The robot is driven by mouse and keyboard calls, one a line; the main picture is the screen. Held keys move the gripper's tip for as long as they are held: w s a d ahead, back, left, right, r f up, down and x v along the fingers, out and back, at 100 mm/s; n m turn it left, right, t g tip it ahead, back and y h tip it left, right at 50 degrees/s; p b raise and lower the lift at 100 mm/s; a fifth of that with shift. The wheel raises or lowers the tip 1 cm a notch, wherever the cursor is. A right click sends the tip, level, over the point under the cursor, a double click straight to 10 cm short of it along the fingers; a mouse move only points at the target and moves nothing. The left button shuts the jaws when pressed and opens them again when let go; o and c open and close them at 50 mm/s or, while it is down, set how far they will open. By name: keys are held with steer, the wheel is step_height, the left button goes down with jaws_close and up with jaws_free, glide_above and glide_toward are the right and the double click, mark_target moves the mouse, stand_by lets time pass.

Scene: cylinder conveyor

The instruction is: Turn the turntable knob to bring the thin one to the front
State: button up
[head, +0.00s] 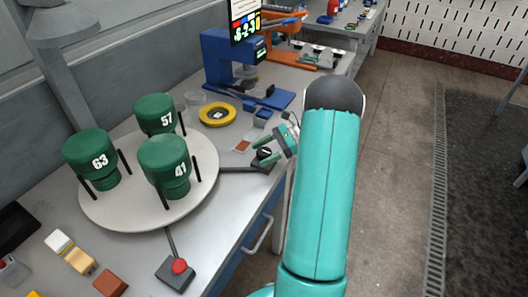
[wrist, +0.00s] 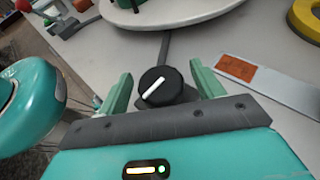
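The round white turntable (head: 130,212) carries three dark green stepped cylinders, marked 63 (head: 90,147), 57 (head: 155,113) and 41 (head: 164,155). They look alike in width, so I cannot tell by shape which is the thin one. Cylinder 41 stands nearest the knob side. The black knob (wrist: 153,83) with a white pointer line sits on a dark base joined to the turntable by a bar. In the head view the knob (head: 264,153) is partly covered by my gripper (head: 263,155). In the wrist view my gripper (wrist: 163,84) is open, its green fingers on either side of the knob with gaps.
A red button on a dark box (head: 179,267) stands at the table's front. A yellow ring (head: 217,114) and a blue machine (head: 228,60) stand behind the knob. Colored blocks (head: 78,260) lie at front left. An orange-brown patch (wrist: 236,67) lies right of the knob.

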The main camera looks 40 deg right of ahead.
steer(key=shift+d, duration=0.1)
steer(key=v, duration=1.3)
steer(key=shift+s+d, duration=0.2)
steer(key=shift+d, duration=0.05)
steer(key=shift+r, duration=0.1)
